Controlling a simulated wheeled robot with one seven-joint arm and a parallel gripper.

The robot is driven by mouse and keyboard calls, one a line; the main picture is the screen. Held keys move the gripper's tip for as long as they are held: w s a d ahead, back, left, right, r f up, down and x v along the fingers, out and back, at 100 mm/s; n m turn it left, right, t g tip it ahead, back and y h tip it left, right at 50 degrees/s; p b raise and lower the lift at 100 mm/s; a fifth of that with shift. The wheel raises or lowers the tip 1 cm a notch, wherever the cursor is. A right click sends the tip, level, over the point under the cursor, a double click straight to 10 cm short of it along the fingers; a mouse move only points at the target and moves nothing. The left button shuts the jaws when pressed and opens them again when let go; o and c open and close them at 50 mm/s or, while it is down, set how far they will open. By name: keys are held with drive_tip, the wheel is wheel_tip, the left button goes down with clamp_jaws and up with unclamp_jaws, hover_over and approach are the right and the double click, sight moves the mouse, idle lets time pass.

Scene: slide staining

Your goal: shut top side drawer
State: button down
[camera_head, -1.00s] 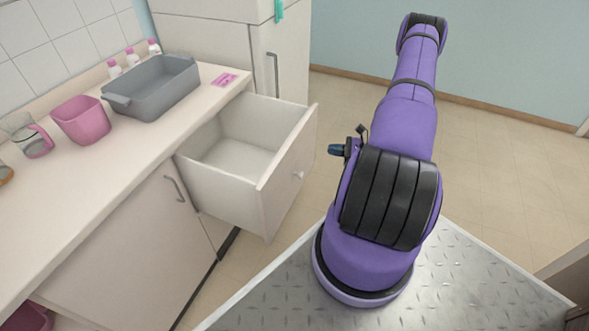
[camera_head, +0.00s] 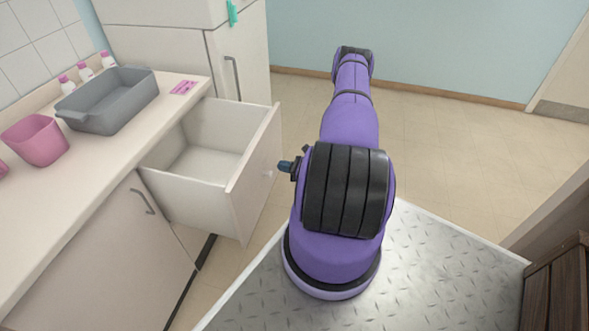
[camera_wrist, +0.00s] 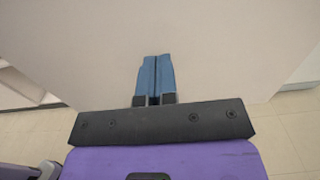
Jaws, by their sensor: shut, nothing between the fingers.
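The top side drawer (camera_head: 232,188) is pulled well out of the counter's end in the head view, and it looks empty. My gripper (camera_head: 284,166) shows as a small blue tip just right of the drawer front, near the knob, partly hidden by my purple arm. In the wrist view my gripper's blue fingers (camera_wrist: 155,62) are together with nothing between them. They point at a pale flat panel that looks like the drawer front (camera_wrist: 225,50); I cannot tell whether they touch it.
The counter (camera_head: 85,185) holds a grey basin (camera_head: 110,105), a pink cup (camera_head: 37,140), small pink-capped bottles (camera_head: 85,72) and a pink card (camera_head: 184,87). A tall cabinet (camera_head: 165,50) stands behind the drawer. A brown slatted wooden thing (camera_head: 560,290) is at lower right. The floor beyond is clear.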

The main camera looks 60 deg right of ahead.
sight(264, 162)
drive_tip(key=x, duration=0.5)
drive_tip(key=shift+w+a, duration=0.1)
drive_tip(key=shift+w, duration=0.2)
